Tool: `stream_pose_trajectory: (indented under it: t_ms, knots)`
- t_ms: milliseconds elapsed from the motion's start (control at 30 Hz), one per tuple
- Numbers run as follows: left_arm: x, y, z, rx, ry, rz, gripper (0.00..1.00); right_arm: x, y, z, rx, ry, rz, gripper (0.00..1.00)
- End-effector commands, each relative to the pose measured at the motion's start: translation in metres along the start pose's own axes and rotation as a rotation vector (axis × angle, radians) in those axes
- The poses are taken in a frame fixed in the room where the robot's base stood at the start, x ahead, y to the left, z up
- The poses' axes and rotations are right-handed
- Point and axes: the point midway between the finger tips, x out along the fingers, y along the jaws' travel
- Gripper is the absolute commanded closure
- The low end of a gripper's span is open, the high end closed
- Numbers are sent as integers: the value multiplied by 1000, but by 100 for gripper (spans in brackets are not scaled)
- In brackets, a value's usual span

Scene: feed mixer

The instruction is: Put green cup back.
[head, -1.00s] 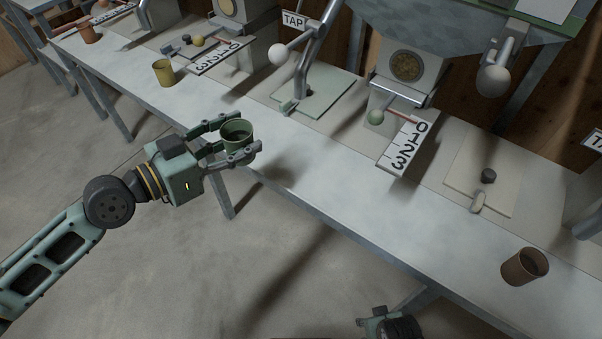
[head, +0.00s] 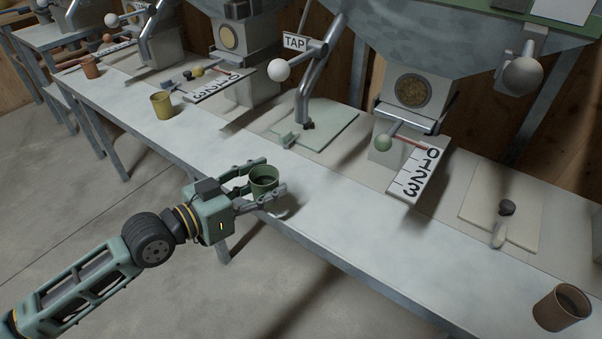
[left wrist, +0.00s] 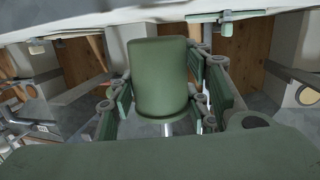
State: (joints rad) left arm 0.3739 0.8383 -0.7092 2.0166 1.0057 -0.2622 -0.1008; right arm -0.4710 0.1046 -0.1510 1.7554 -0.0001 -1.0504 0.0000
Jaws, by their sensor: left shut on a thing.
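The green cup (head: 263,180) is upright in my left gripper (head: 268,183), with one finger on each side of it. The cup is at the front edge of the long grey bench (head: 330,226); I cannot tell whether its base touches the top. Its inside looks dark. In the left wrist view the green cup (left wrist: 162,78) fills the middle between the finger pads of my left gripper (left wrist: 165,100). My right gripper does not show in the head view.
A yellow cup (head: 162,105) stands further left on the bench and a brown cup (head: 562,307) at the right end. The bench middle is clear.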

Motion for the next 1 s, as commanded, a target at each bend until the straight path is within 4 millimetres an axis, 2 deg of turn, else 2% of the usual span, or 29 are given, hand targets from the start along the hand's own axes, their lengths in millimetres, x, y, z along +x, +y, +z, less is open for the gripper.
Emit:
stream_pose_trajectory:
  t_ms: [33,200,400,600,800,1000]
  knots:
    - [13,2,-5,-3,6,3,82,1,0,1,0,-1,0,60]
    - [53,2,-10,-4,6,2,82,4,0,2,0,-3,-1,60]
    - [91,1,-14,-2,1,2,82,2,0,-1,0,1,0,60]
    - [102,1,-9,-2,-2,1,82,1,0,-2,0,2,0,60]
    - [105,0,16,-1,-2,1,82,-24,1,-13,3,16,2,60]
    - [105,0,20,0,-1,1,82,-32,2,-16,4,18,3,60]
